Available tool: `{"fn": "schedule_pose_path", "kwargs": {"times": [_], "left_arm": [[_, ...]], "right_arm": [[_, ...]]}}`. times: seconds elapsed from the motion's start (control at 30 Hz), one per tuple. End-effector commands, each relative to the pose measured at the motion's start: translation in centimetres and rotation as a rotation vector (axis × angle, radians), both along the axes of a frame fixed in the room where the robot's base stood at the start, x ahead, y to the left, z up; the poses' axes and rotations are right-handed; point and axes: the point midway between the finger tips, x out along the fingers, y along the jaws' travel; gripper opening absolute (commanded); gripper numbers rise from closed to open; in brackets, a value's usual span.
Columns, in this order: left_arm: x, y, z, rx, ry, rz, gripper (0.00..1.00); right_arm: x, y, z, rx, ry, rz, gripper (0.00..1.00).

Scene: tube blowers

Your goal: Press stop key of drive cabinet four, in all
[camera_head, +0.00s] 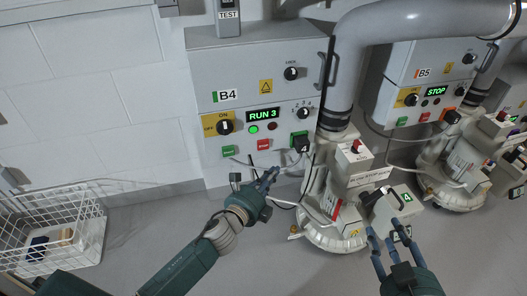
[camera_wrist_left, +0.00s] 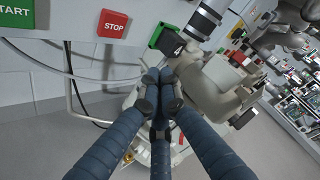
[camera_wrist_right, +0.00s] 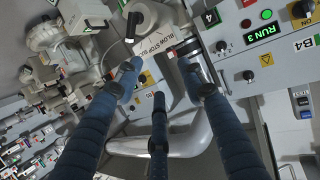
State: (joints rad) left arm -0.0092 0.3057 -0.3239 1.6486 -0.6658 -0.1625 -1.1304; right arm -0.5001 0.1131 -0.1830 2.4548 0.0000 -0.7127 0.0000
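Drive cabinet B4 (camera_head: 280,90) shows RUN 3 on its display (camera_head: 263,115), with a green lamp lit below. Its red stop key (camera_head: 263,145) sits beside the green start key (camera_head: 228,151). In the left wrist view the stop key (camera_wrist_left: 112,25) is at the upper left, clear of my fingers. My left gripper (camera_head: 268,178) is below the stop key, apart from it; its fingers are together with nothing visible between them. It also shows in the left wrist view (camera_wrist_left: 157,78). My right gripper (camera_head: 386,232) has its fingers spread, low beside the blower's box; in its wrist view (camera_wrist_right: 157,75) it looks empty.
The blower (camera_head: 335,205) with its thick pipe (camera_head: 343,80) stands right of the keys. A green connector (camera_head: 299,140) and cables hang near the cabinet's lower edge. Cabinet B5 (camera_head: 425,75) reads STOP. A white wire basket (camera_head: 90,235) stands left; the floor between is clear.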

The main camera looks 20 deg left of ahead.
Motion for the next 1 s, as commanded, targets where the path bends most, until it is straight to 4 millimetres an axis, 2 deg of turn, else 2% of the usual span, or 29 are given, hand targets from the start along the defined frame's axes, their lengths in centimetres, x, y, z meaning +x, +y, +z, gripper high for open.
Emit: {"fn": "schedule_pose_path", "kwargs": {"times": [0.23,0.37,0.53,0.73,1.0], "left_arm": [[0.2,0.2,0.0,-0.002,0.002,0.001,0.00],[1.0,0.7,0.0,-0.002,0.001,0.001,0.00],[2.9,2.0,-0.1,-0.002,0.001,0.002,0.00],[5.2,3.6,-0.1,-0.001,0.001,0.002,0.00],[7.0,4.8,-0.1,-0.004,0.003,0.002,0.00]], "right_arm": [[0.1,0.0,0.1,0.001,-0.004,0.000,0.40],[0.3,0.2,0.5,0.007,-0.027,0.002,0.40],[0.9,0.5,2.0,0.023,-0.095,0.007,0.40],[1.6,1.1,4.7,0.053,-0.214,0.014,0.40],[1.9,1.3,6.4,0.070,-0.281,0.018,0.40]]}}
